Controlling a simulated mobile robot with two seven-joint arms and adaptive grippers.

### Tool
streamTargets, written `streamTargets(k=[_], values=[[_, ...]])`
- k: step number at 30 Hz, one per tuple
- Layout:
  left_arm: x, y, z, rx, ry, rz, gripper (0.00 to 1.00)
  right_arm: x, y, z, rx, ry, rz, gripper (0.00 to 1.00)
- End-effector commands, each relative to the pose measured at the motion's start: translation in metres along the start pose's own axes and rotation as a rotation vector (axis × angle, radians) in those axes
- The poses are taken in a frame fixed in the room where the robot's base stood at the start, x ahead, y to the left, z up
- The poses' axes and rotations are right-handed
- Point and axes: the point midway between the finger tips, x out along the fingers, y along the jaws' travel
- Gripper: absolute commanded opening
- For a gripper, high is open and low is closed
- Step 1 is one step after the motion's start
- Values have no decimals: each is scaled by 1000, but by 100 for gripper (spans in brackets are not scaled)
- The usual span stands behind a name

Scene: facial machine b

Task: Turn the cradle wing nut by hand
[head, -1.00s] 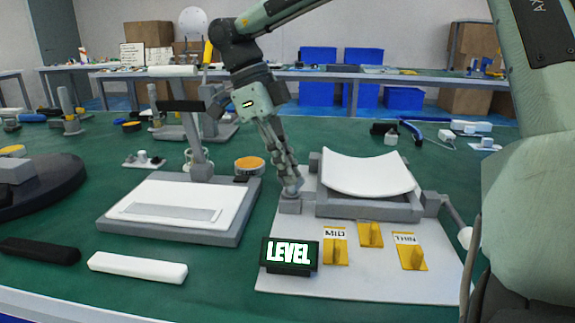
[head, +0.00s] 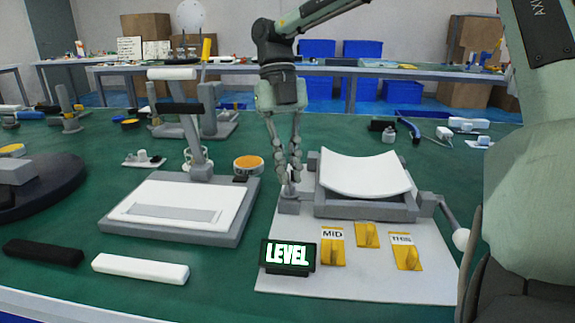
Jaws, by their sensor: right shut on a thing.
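The cradle is a curved white plate (head: 363,173) on a grey frame (head: 365,210), standing on a pale base board (head: 400,287). A small grey block (head: 289,207) sits at the frame's left end. My right gripper (head: 290,186) reaches down onto the top of this block, with its fingers nearly upright. It is shut on the wing nut, which the fingertips mostly hide. My left gripper is not in view.
Yellow tabs (head: 366,235) lie on the board in front of the cradle, one labelled MID. A crank with a white knob (head: 461,239) juts out at the right. A grey stand with a white pad (head: 150,205) is close on the left. My own arm link fills the right edge.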

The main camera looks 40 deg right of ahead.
Motion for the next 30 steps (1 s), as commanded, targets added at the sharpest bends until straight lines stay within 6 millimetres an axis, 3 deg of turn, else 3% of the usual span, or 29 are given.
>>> streamTargets(k=[6,15,30], values=[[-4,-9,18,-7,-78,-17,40,-5,-1,0,169,-7,73,0],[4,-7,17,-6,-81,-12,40,-4,-2,0,328,-7,141,0],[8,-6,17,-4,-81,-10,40,-3,-2,0,400,-7,170,0]])
